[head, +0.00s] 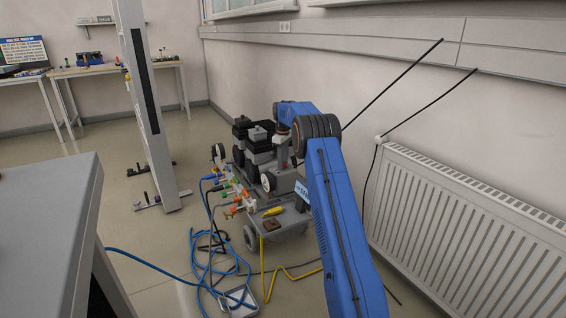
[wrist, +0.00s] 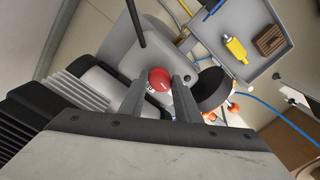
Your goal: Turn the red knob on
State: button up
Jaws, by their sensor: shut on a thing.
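The red knob (wrist: 159,77) is round, with a small white mark on its edge, and sits on a grey machine body in the wrist view. My gripper (wrist: 161,86) has one finger on each side of the knob and is shut on it. The knob's lower part is hidden between the fingers. In the head view the wheeled grey and black machine (head: 291,220) stands on the floor by the wall. My blue arm reaches over it, and I cannot clearly make out the knob there.
A tray on the machine holds a yellow tool (wrist: 236,49) and a brown block (wrist: 271,40). Blue cables (head: 205,262) lie on the floor. A radiator (head: 470,230) is at the right. A grey table (head: 50,220) is at the left, near a white post (head: 150,110).

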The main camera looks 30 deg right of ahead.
jog(key=m, duration=0.4)
jog(key=shift+m, duration=0.3)
jog(key=m, duration=0.3)
jog(key=shift+m, duration=0.4)
jog(key=m, duration=0.3)
jog(key=shift+m, duration=2)
jog(key=o, duration=1.1)
jog(key=shift+r, duration=0.15)
notch_tip(320, 180, up, 17)
jog(key=shift+r, duration=0.1)
